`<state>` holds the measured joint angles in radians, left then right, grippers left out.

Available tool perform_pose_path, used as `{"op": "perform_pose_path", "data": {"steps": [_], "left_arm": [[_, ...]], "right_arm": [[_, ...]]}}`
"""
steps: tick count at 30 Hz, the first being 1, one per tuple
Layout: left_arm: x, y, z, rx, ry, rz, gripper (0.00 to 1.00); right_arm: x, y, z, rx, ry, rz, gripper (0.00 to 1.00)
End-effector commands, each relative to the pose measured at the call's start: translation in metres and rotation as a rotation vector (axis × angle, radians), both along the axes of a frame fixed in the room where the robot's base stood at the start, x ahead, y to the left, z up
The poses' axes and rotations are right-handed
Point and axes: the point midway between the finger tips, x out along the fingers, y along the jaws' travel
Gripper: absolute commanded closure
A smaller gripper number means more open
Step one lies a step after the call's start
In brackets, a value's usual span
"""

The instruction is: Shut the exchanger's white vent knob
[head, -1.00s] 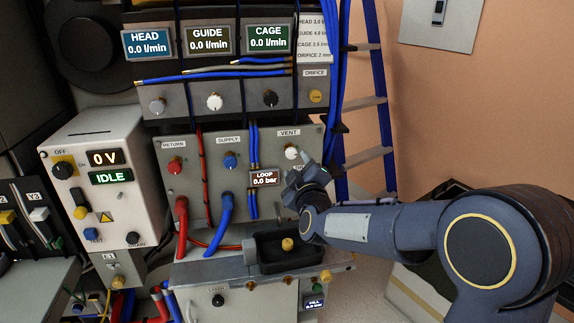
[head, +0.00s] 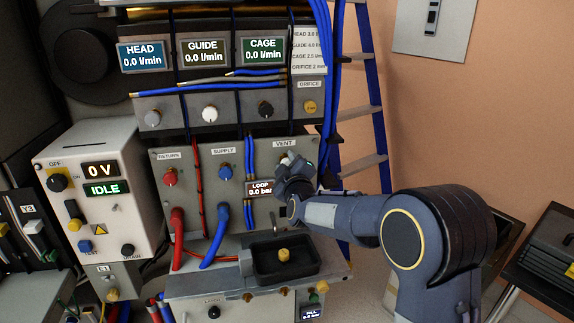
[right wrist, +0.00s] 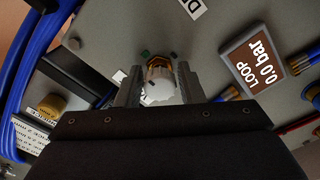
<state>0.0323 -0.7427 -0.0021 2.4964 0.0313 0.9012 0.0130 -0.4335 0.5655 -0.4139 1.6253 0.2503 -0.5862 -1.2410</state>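The white vent knob (head: 287,160) sits under the VENT label on the exchanger panel (head: 266,160), partly hidden by my right gripper (head: 287,168) in the head view. In the right wrist view the knob (right wrist: 160,88) lies between the two fingers of my right gripper (right wrist: 157,82). The fingers stand apart on either side of it, with a small gap showing, so the gripper looks open around the knob. My left gripper is in neither view.
The LOOP display (head: 260,188) reads 0.0 bar just left of my gripper. A red return knob (head: 170,177) and a blue supply knob (head: 225,172) are further left. A black tray (head: 285,268) with a yellow fitting lies below. A blue ladder (head: 365,110) stands to the right.

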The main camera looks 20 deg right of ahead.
Motion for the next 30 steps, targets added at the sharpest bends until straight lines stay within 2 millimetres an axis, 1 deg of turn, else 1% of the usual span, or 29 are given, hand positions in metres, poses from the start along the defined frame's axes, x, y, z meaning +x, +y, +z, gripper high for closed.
{"op": "perform_pose_path", "data": {"steps": [1, 6, 11, 17, 23, 30], "left_arm": [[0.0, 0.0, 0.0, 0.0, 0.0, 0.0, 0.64], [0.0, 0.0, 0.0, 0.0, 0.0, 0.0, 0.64], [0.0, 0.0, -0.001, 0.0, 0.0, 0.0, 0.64], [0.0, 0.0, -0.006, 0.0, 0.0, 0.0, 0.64], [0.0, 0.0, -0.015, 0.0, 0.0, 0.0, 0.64], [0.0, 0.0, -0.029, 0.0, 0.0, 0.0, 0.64]], "right_arm": [[0.0, 0.0, 0.0, 0.0, 0.0, 0.0, 0.72], [0.0, 0.0, 0.0, 0.0, 0.0, 0.0, 0.94], [0.0, 0.0, 0.0, 0.006, 0.0, 0.0, 0.94], [0.0, 0.0, -0.001, 0.06, -0.004, -0.001, 0.94], [0.0, 0.0, -0.002, 0.186, -0.013, 0.0, 0.94], [0.0, 0.0, -0.003, 0.405, -0.026, 0.0, 0.94]]}}
